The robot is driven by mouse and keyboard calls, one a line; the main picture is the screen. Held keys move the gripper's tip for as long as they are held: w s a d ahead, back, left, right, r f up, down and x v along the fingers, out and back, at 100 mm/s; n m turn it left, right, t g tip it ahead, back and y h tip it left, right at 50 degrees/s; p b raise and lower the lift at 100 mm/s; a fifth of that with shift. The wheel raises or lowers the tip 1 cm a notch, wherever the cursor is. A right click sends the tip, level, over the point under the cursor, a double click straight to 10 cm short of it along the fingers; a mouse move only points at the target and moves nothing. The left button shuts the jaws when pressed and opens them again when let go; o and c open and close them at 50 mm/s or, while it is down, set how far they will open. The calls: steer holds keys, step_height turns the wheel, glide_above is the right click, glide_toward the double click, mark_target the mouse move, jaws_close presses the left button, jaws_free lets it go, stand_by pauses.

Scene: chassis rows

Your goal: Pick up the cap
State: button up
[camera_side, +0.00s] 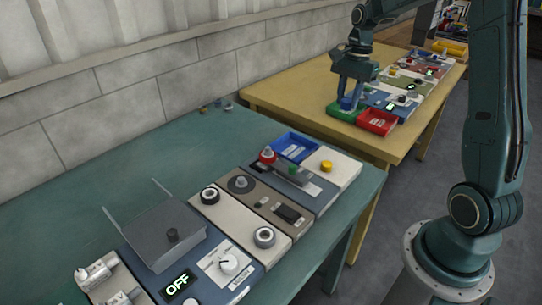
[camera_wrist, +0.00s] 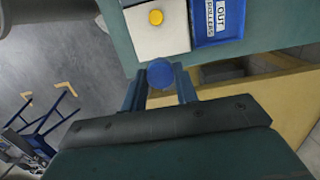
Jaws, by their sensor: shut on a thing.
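The cap is a round blue piece. In the wrist view the blue cap (camera_wrist: 160,74) sits between the two fingertips of my gripper (camera_wrist: 160,82). My gripper is shut on it, with a finger on each side. In the side view my gripper (camera_side: 350,98) points down, and the blue cap (camera_side: 347,103) shows small at its tips, in line with a green tray (camera_side: 345,114). In the wrist view the teal table's edge and the floor lie behind the cap, so it appears held in the air. The fingers hide part of its sides.
On the teal table (camera_side: 130,170) stand several panels with knobs, a blue bin (camera_side: 292,147) and a yellow knob (camera_side: 326,166). The yellow table (camera_side: 290,90) holds a red bin (camera_side: 376,122) and more panels. A grey block wall runs behind both tables.

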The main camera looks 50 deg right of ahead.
steer(key=shift+r, duration=1.05)
steer(key=shift+w+f, duration=0.1)
steer(key=w+a+f+n, duration=0.3)
steer(key=w+a+f, duration=0.1)
steer(key=w+a, duration=0.45)
steer(key=n, duration=0.2)
glide_above(267, 148)
steer(key=shift+g, duration=0.3)
steer(key=f, duration=0.4)
steer(key=shift+w+d+f, duration=0.1)
steer(key=shift+d+f, duration=0.15)
steer(key=shift+d, duration=0.05)
steer(key=shift+f, duration=0.2)
steer(key=shift+f, duration=2.45)
